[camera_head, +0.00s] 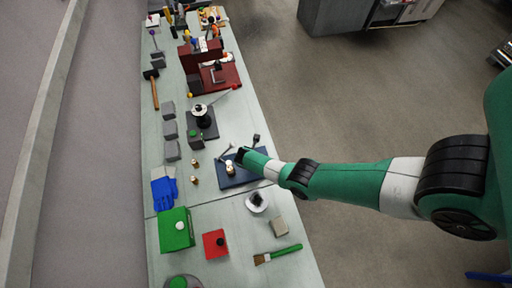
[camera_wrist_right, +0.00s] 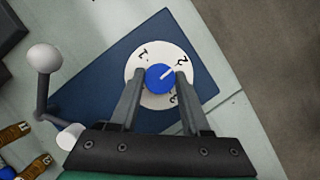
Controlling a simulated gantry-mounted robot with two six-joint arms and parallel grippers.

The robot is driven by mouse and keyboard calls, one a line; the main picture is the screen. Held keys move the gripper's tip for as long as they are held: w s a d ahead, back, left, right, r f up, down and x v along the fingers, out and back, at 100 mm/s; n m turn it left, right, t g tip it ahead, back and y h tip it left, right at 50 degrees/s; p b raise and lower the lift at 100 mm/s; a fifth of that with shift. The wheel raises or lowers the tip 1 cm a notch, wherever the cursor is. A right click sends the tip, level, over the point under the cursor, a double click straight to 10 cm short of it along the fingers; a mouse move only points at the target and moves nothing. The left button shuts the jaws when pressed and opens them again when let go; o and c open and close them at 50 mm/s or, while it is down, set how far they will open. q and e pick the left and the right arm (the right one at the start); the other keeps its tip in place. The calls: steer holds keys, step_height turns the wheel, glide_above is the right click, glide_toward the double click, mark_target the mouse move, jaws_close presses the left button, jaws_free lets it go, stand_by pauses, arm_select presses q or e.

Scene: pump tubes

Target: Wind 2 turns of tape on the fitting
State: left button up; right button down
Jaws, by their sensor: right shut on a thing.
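My right gripper (camera_wrist_right: 159,76) is shut on a round blue knob (camera_wrist_right: 159,82), one finger on each side. The knob sits on a white dial (camera_wrist_right: 146,60) marked with numbers, and its white pointer line is aimed up and right, near the 2. The dial is on a dark blue plate (camera_wrist_right: 105,70), which also shows in the head view (camera_head: 236,181). There my right gripper (camera_head: 241,154) is over the plate's far part and hides the knob. Brass fittings (camera_head: 195,161) lie on the bench left of the plate. I cannot make out any tape. My left gripper is out of view.
A crank with white ball ends (camera_wrist_right: 45,57) stands beside the dial. Blue gloves (camera_head: 164,191), a green box (camera_head: 175,233), a red block (camera_head: 214,244), a white bowl (camera_head: 256,203) and a brush (camera_head: 279,254) lie nearer. A dark pedestal device (camera_head: 202,119) stands beyond.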

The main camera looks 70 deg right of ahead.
arm_select(q)
steer(key=shift+p, duration=0.3)
arm_select(e)
steer(key=shift+c, duration=1.4)
jaws_free()
arm_select(q)
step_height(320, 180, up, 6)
steer(key=p, duration=0.6)
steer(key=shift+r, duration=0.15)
arm_select(e)
steer(key=v, duration=1.1)
steer(key=shift+a+r, duration=0.2)
steer(key=shift+r, duration=0.05)
